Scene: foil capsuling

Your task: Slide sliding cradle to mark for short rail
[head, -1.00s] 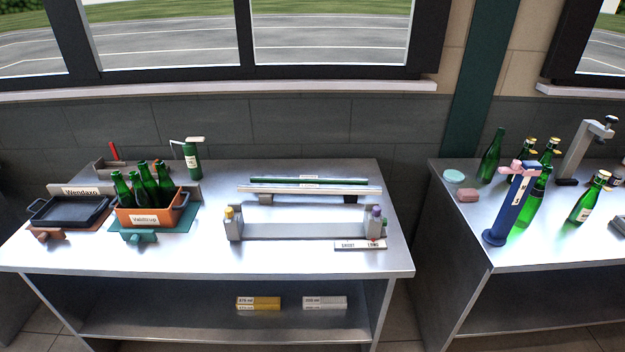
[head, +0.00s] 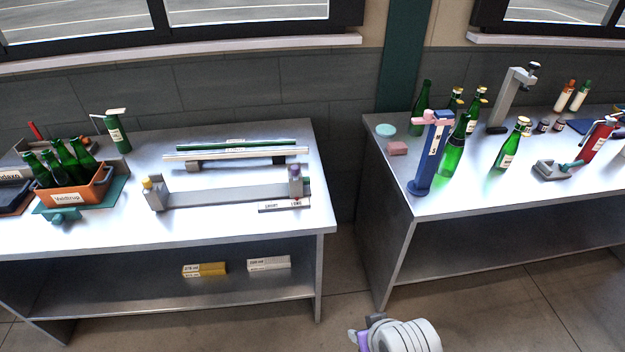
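The sliding cradle (head: 295,181), a grey block with a purple knob, stands at the right end of a flat grey bed (head: 225,194) on the left bench. It is beside the "LONG" end of a white label strip (head: 284,205) that reads SHORT and LONG. A fixed grey cradle (head: 155,196) with a yellow knob stands at the bed's left end. A green rail (head: 215,146) and a pale rail (head: 225,156) lie on supports behind. Part of my arm, apparently the right, with a purple tip (head: 358,340) shows at the bottom edge, away from the cradle; its fingers are unclear. My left gripper is out of view.
An orange crate (head: 75,199) of green bottles and a green spray bottle (head: 116,134) stand left on the bench. Yellow (head: 205,269) and white (head: 269,263) boxes lie on the lower shelf. A gap separates the right bench (head: 465,190), which holds bottles and a blue stand (head: 430,160).

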